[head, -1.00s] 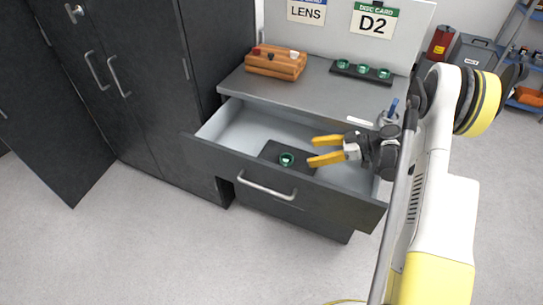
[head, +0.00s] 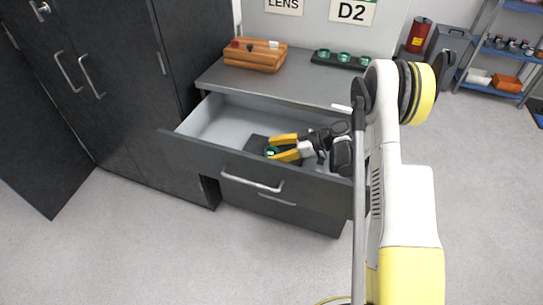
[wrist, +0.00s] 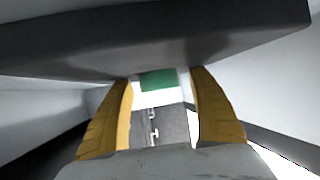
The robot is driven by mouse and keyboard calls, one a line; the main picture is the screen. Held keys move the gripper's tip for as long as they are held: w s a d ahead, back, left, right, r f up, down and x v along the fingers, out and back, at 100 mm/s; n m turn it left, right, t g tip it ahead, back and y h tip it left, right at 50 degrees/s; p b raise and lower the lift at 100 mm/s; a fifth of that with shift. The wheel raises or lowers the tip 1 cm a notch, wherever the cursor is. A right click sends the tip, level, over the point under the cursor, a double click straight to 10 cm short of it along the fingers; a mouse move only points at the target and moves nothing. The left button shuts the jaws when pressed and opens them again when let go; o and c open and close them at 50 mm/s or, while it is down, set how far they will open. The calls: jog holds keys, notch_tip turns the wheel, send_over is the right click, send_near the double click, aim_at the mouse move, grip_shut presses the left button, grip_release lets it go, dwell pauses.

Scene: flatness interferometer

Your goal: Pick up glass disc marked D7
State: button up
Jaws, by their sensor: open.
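A green-rimmed glass disc (head: 271,150) sits on a dark tray (head: 255,143) inside the open drawer; no marking is readable on it. My gripper (head: 272,148) is low in the drawer, reaching in from the right. Its yellow fingers are open, one on each side of the disc, and partly hide it in the head view. In the wrist view, a green piece (wrist: 158,81), which looks like the disc edge-on, shows between the fingertips below a dark slab. I cannot tell whether either finger touches it.
The drawer front (head: 245,168) and side walls surround my gripper closely. On the cabinet top (head: 285,80) stand a wooden block (head: 256,57) and a dark rack of green-rimmed discs (head: 342,59). A sign above reads D2. Dark cabinets (head: 110,90) stand left; the floor in front is clear.

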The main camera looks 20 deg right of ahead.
jog(key=shift+r, duration=0.1)
jog(key=c, duration=1.3)
